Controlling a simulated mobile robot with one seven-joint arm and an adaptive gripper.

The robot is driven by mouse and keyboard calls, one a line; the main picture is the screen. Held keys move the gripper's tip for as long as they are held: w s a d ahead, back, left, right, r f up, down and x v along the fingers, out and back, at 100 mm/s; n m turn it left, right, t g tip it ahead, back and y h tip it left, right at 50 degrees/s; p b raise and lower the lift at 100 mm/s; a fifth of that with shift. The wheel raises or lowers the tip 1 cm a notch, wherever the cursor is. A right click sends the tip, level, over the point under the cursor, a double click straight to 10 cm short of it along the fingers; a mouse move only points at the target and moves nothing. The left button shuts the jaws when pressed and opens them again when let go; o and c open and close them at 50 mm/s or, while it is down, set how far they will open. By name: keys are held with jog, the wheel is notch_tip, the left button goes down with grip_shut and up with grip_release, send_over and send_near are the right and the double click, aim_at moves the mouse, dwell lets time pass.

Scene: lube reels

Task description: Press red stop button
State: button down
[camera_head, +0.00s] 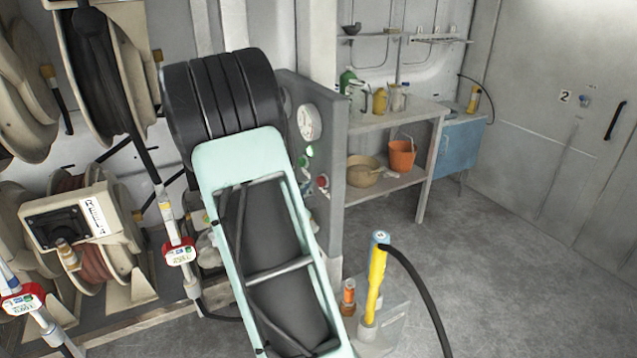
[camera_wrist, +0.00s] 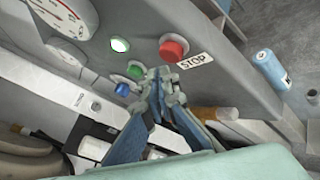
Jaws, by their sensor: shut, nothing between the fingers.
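The red stop button (camera_wrist: 174,47) sticks out of the grey control panel (camera_wrist: 215,75) in the wrist view, with a white STOP label (camera_wrist: 196,60) beside it. In the head view the red button (camera_head: 322,182) shows on the panel (camera_head: 334,215) just right of my arm. My gripper (camera_wrist: 163,74) is shut and empty. Its fingertips appear just below the red button in the wrist view, close to the panel; I cannot tell whether they touch it. In the head view my arm hides the gripper.
White, green and blue round controls (camera_wrist: 121,45) sit left of the red button, with dial gauges (camera_wrist: 68,18) above. Hose reels (camera_head: 100,70) and hanging nozzles (camera_head: 178,252) stand left. A yellow pump (camera_head: 376,285) with a black hose stands right of my arm. The right floor is clear.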

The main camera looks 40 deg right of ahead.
jog(key=shift+d, duration=0.1)
jog(key=shift+s+d+b, duration=0.1)
jog(key=shift+d+b, duration=0.2)
jog(key=shift+b, duration=0.15)
jog(key=shift+s+d+b, duration=0.15)
jog(key=shift+d+b, duration=0.25)
jog(key=shift+d, duration=0.1)
dwell(0.8)
jog(key=shift+a, duration=0.1)
jog(key=shift+w+a, duration=0.2)
jog(key=shift+a, duration=0.6)
jog(key=a, duration=0.2)
jog(key=w+a, duration=0.1)
jog(key=a, duration=0.1)
jog(key=shift+w+a+b, duration=0.1)
jog(key=shift+a+b, duration=0.2)
jog(key=shift+a, duration=0.1)
